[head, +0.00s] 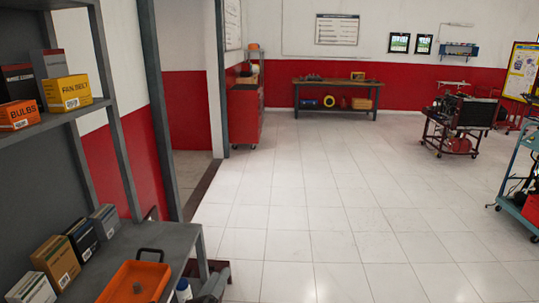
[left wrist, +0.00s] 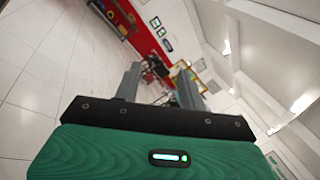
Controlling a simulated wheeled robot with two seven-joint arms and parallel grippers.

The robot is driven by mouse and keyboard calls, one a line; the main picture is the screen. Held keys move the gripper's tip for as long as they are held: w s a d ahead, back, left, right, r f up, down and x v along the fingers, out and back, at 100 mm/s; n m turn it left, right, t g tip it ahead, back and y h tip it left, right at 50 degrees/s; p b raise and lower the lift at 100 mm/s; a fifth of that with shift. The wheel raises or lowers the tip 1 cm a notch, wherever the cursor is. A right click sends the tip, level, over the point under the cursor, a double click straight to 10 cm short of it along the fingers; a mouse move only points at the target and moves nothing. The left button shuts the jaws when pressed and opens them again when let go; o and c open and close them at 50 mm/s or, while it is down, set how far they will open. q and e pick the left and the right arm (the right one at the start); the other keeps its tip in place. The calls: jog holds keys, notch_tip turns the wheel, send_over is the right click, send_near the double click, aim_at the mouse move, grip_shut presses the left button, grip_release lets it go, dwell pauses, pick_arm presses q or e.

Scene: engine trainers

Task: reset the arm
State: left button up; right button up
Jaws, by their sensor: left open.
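My left gripper shows in the left wrist view (left wrist: 160,78), with its two grey fingers apart and nothing between them. It points out across the room, away from the shelf, and the picture is tilted. My right gripper is in neither view.
A grey shelf bench (head: 170,237) at left holds an orange tray (head: 118,284) and several boxes. A workbench (head: 337,84) and a red cabinet (head: 244,115) stand at the back. An engine trainer (head: 459,122) and a blue cart (head: 515,207) stand at right. The middle floor is clear.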

pick_arm(q)
jog(key=s+a+f+n+g+y, duration=0.6)
jog(key=s+a+f+n+y, duration=0.4)
jog(key=n, duration=0.9)
jog(key=s+f+n+g+h, duration=0.1)
jog(key=s+f+n+g, duration=0.4)
jog(key=s, duration=0.5)
jog(key=s+f+n+g+h, duration=0.2)
jog(key=s+f+n+g, duration=0.25)
jog(key=s, duration=0.55)
notch_tip(320, 180, down, 30)
jog(key=g, duration=0.1)
jog(key=s+a+f, duration=0.2)
jog(key=s+f, duration=0.7)
jog(key=f, duration=0.1)
jog(key=s+a+f+g, duration=0.1)
jog(key=s+a+f, duration=0.1)
jog(key=s+f, duration=0.8)
jog(key=shift+s, duration=0.25)
